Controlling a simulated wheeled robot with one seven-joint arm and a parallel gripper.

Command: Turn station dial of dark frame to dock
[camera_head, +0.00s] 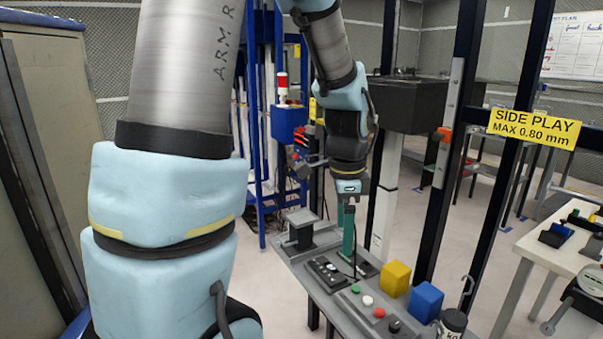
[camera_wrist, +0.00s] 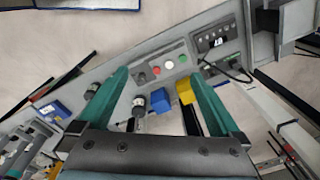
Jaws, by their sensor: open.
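The dark frame (camera_head: 457,120) is made of tall black posts behind a narrow grey bench (camera_head: 300,262). A grey control box on the bench carries green, white and red buttons and a black knob (camera_head: 394,326), likely the station dial. In the wrist view the black knob (camera_wrist: 140,78) is at the left end of the row. Its markings are too small to read. My gripper (camera_head: 345,240) points down over the bench, beyond the control box in the head view. Its green fingers are spread and empty in the wrist view (camera_wrist: 158,74).
A yellow block (camera_head: 396,279) and a blue block (camera_head: 426,302) stand beside the control box. A dark cylinder (camera_head: 452,322) is at the near end. A black panel with a display (camera_head: 327,272) lies near my gripper. A white table (camera_head: 545,245) is at right.

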